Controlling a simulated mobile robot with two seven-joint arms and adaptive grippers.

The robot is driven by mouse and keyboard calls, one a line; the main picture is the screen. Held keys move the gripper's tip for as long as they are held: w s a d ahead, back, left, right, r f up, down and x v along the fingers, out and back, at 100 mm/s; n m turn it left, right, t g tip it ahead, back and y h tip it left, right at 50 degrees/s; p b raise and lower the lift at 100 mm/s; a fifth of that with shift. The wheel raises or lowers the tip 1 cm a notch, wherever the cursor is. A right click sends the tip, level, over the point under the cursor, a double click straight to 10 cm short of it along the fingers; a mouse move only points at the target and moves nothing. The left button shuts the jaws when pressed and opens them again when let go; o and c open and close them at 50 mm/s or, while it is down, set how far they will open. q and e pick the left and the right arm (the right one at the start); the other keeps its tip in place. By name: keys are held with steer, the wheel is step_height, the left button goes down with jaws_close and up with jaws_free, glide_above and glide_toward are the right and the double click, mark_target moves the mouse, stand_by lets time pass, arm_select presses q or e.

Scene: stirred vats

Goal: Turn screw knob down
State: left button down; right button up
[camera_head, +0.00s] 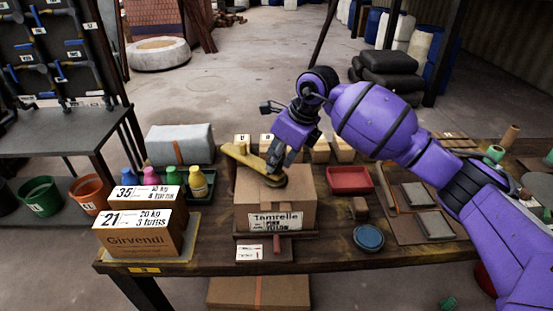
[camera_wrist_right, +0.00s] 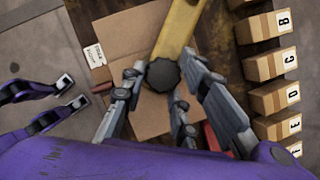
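The screw knob (camera_wrist_right: 163,75) is dark and round with a lobed edge, at the end of a yellow clamp arm (camera_head: 244,157) above a cardboard box labelled Tamrelle (camera_head: 257,205). A dark round pad (camera_head: 272,181) shows under the arm's end, at the box top. My right gripper (camera_head: 281,158) points down over the arm's end. In the wrist view its fingers (camera_wrist_right: 162,68) lie on both sides of the knob, close against it. My left gripper (camera_wrist_right: 72,93) shows at the left of the wrist view, two tips apart and empty; it is outside the head view.
A Girvendi box (camera_head: 145,238) with number cards and several coloured bottles (camera_head: 197,184) stand at the left. A red tray (camera_head: 349,180), a blue round dish (camera_head: 369,239) and a board with grey plates (camera_head: 434,226) lie right. Small lettered boxes (camera_wrist_right: 269,63) line the back.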

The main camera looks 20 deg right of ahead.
arm_select(q)
steer(key=shift+w+r, duration=0.1)
steer(key=shift+r, duration=0.05)
arm_select(e)
steer(key=shift+s+a, duration=0.1)
steer(key=shift+a, duration=0.1)
steer(key=shift+c, duration=0.2)
